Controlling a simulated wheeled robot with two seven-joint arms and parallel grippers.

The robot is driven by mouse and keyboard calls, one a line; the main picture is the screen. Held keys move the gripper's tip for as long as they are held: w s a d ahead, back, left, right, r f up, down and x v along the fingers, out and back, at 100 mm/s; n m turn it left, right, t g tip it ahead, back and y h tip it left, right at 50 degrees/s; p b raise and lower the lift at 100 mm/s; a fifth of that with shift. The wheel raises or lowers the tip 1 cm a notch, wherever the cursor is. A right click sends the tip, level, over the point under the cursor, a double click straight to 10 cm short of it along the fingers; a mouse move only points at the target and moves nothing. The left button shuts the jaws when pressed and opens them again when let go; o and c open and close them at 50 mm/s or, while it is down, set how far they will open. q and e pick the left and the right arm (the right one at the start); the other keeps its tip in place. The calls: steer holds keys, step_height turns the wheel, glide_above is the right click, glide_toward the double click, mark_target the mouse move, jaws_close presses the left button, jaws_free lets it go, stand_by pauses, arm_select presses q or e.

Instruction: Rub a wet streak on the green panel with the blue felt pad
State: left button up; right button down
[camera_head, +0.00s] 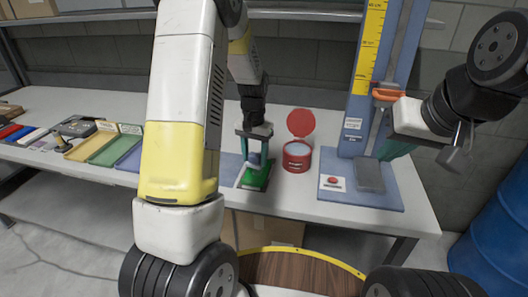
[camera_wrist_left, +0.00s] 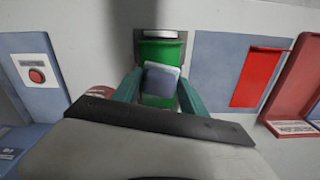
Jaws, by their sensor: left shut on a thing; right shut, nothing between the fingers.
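The green panel (camera_head: 258,181) lies on the table near its front edge, and it also shows in the left wrist view (camera_wrist_left: 160,52). My left gripper (camera_head: 255,158) is directly above it, pointing down. Its teal fingers are shut on the blue felt pad (camera_wrist_left: 162,88), one on each side. The pad is over the panel and hides part of it; I cannot tell if they touch. I can make out no wet streak. My right gripper (camera_head: 388,154) is shut and empty, in front of the tall blue gauge board at the right.
A red round tin (camera_head: 297,156) with its lid raised stands just right of the panel. A blue board (camera_head: 357,196) with a red button and grey block is further right. Yellow, green and blue trays (camera_head: 105,149) lie left. A red rectangle (camera_wrist_left: 260,77) shows in the wrist view.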

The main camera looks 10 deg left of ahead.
mark_target(255, 154)
arm_select(q)
steer(key=shift+r, duration=1.7)
